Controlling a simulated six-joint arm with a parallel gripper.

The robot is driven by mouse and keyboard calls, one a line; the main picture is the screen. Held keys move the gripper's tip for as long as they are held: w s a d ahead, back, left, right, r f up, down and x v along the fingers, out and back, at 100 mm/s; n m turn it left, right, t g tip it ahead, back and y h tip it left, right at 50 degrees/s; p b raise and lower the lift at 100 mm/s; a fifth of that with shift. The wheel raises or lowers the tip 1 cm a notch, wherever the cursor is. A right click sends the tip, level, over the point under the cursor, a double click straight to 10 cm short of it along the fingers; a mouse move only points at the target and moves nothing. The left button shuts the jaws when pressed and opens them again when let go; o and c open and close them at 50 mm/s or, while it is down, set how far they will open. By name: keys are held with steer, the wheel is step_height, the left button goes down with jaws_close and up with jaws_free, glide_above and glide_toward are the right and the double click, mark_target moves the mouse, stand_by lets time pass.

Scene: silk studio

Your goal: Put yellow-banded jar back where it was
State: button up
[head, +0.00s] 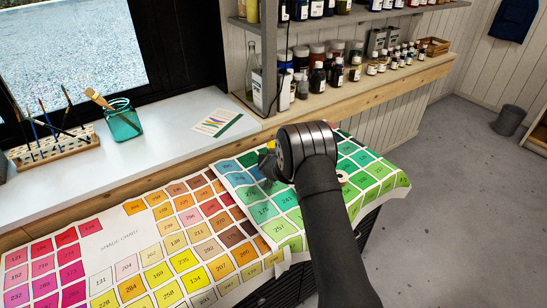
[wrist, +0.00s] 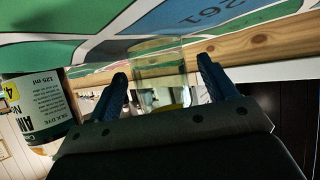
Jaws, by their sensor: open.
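In the wrist view, which looks upside down, a clear glass jar (wrist: 160,72) stands against the green shade chart between my fingers. A yellow part shows at its end nearest my gripper; this appears to be the yellow-banded jar. My gripper (wrist: 165,85) is open, with one dark finger on each side of the jar; I cannot tell whether either touches it. In the head view my wrist hides most of the jar, and a small yellow patch (head: 271,145) shows at its left.
A labelled dye bottle (wrist: 38,108) stands close beside my gripper in the wrist view. The shade chart (head: 130,235) covers the front surface. A shelf (head: 400,80) of bottles runs behind. A teal glass (head: 122,120) and brush rack (head: 55,143) stand on the white sill.

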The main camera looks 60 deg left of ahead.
steer(key=shift+r, duration=0.2)
steer(key=v, duration=1.2)
steer(key=shift+f, duration=0.1)
steer(key=x, duration=1.2)
steer(key=shift+r, duration=0.6)
